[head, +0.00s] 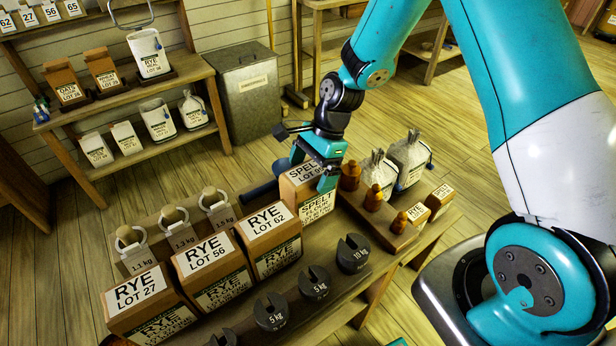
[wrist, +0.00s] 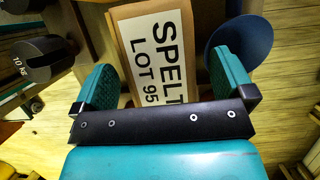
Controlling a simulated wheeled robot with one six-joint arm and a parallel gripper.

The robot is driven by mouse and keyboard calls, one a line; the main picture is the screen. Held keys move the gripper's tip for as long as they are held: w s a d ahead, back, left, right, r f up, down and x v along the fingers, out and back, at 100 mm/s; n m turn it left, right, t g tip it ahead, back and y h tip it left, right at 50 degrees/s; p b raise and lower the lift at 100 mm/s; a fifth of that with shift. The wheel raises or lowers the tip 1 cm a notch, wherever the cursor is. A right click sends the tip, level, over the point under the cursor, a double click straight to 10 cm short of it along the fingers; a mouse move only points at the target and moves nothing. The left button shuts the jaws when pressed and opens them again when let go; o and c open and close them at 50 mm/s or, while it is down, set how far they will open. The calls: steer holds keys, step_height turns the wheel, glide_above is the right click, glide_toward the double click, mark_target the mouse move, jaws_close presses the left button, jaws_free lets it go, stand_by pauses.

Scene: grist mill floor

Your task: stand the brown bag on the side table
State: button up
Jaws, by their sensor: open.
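The brown bag nearest my gripper is a box-shaped one marked SPELT LOT 95 (head: 318,207), upright at the far end of the bench. The wrist view shows its white top label (wrist: 156,55). My gripper (head: 318,172) is open at the top of this bag, one finger on either side of it in the wrist view (wrist: 165,75). I cannot tell whether the fingers touch it. Other brown bags, RYE LOT 27 (head: 142,300), RYE LOT 56 (head: 212,265) and RYE LOT 62 (head: 270,235), stand in a row on the bench. Which table is the side table is unclear.
Dark weights, one marked 10 kg (head: 353,254), line the bench's near side. Wooden weights (head: 372,199) and pale sacks (head: 408,158) stand right of the spelt bag. A shelf (head: 135,95) and bin (head: 250,95) are behind.

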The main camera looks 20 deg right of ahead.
steer(key=v, duration=0.9)
steer(key=shift+r, duration=0.2)
steer(key=s+a+r+n, duration=0.5)
steer(key=s+r+n, duration=0.1)
steer(key=s+n, duration=0.5)
steer(key=s+a+r+n, duration=0.5)
steer(key=s+r+n, duration=0.2)
steer(key=s+n, duration=0.4)
steer(key=shift+s+r+n+t, duration=0.25)
steer(key=shift+n+t, duration=0.15)
steer(key=shift+n, duration=0.1)
